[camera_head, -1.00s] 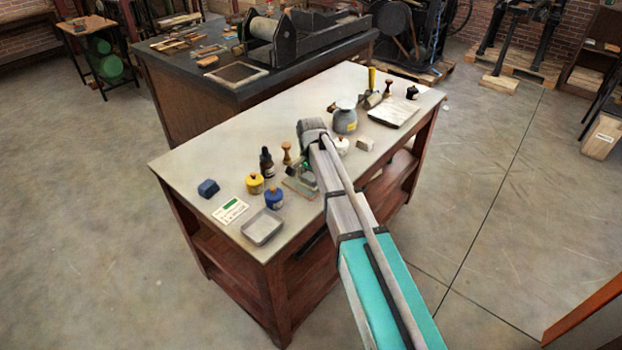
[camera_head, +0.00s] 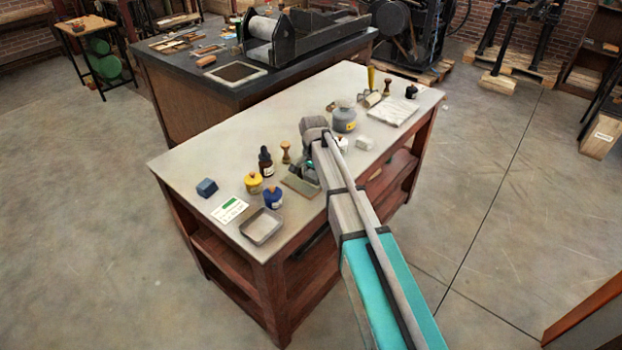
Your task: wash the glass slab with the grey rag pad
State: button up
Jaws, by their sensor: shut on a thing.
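The glass slab (camera_head: 299,185) is a thin, greenish plate lying flat near the table's front edge; its right part is behind my arm. My gripper (camera_head: 304,171) points down at the slab's back side and is shut. It is small in this view and partly covered by my own wrist. A dark grey bit at its tips fits the grey rag pad, which is almost wholly hidden. I cannot tell whether the pad touches the slab.
On the table (camera_head: 185,158), a dark dropper bottle (camera_head: 266,162), a wooden stamp (camera_head: 286,153), a yellow jar (camera_head: 253,183) and a blue jar (camera_head: 273,198) stand left of the slab. A metal tray (camera_head: 261,227) lies front left.

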jog(key=shift+w+d, duration=0.55)
jog(key=shift+w, duration=0.1)
jog(key=shift+w+d, duration=1.05)
jog(key=shift+w, duration=0.2)
jog(key=shift+w+d, duration=0.1)
jog(key=shift+w+d, duration=0.95)
jog(key=shift+w, duration=0.25)
jog(key=shift+w+a+f, duration=0.1)
jog(key=shift+w+a, duration=0.5)
jog(key=shift+a, duration=0.15)
